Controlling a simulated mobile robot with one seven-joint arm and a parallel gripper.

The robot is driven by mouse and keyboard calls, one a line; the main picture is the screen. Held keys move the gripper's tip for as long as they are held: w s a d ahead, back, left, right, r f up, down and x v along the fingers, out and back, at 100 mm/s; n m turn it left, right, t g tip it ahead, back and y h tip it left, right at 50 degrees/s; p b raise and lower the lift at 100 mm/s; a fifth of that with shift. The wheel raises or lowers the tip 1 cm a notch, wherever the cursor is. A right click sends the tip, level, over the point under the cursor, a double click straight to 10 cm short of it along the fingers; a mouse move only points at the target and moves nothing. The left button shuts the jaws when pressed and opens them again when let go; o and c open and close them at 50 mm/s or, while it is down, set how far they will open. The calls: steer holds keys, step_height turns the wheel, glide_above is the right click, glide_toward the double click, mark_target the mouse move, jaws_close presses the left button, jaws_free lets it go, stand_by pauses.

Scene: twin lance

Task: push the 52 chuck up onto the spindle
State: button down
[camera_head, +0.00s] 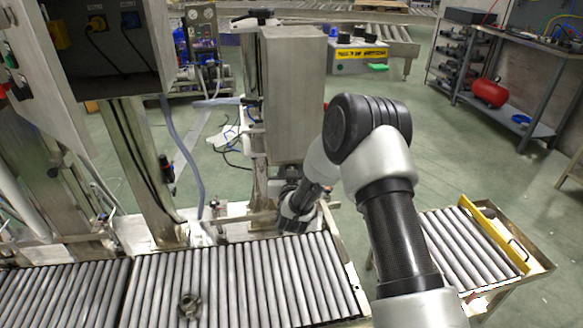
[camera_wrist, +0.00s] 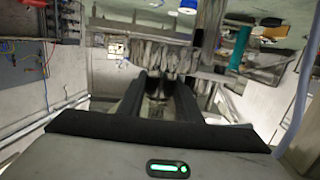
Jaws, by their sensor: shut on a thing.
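My gripper (camera_wrist: 159,76) shows in the wrist view as two dark fingers, shut on a grey, ribbed metal piece (camera_wrist: 160,54) at their tips. I take this piece to be the 52 chuck; no number can be read. In the head view my arm reaches down beside the steel column at the back edge of the roller conveyor. There the held piece and the fingertips are too small and covered to make out. I cannot tell the spindle apart from the metal around the piece, nor whether the two touch.
A loose metal ring-shaped part (camera_head: 189,306) lies on the conveyor rollers (camera_head: 245,285). A grey steel housing (camera_head: 291,95) stands close beside my arm. A blue-grey hose (camera_head: 183,150) hangs left of it. A small roller cart (camera_head: 455,245) stands at the right. The floor beyond it is open.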

steer(key=shift+r, duration=0.35)
steer(key=c, duration=1.2)
jaws_free()
steer(key=shift+f, duration=0.25)
steer(key=s+r+p, duration=0.2)
steer(key=s+p, duration=0.1)
steer(key=s, duration=1.4)
step_height(320, 180, up, 9)
steer(key=w+d+g+y, duration=0.2)
steer(key=g, duration=0.1)
steer(key=s+d+r+g, duration=0.3)
steer(key=s+r, duration=0.3)
steer(key=r, duration=0.1)
steer(key=s+d+r+g+h, duration=0.1)
steer(key=s+d+r+g, duration=0.15)
steer(key=s, duration=0.55)
steer(key=s+d+r+g, duration=0.1)
steer(key=s+d, duration=0.3)
steer(key=s, duration=0.4)
steer(key=s+d+r+g+h, duration=0.1)
steer(key=s+d+r, duration=0.15)
steer(key=s, duration=0.55)
steer(key=shift+g, duration=0.25)
steer(key=r+p, duration=0.7)
steer(key=r, duration=0.1)
steer(key=r+p, duration=0.7)
steer(key=p, duration=0.1)
steer(key=r+p, duration=0.8)
steer(key=shift+d+r, duration=0.35)
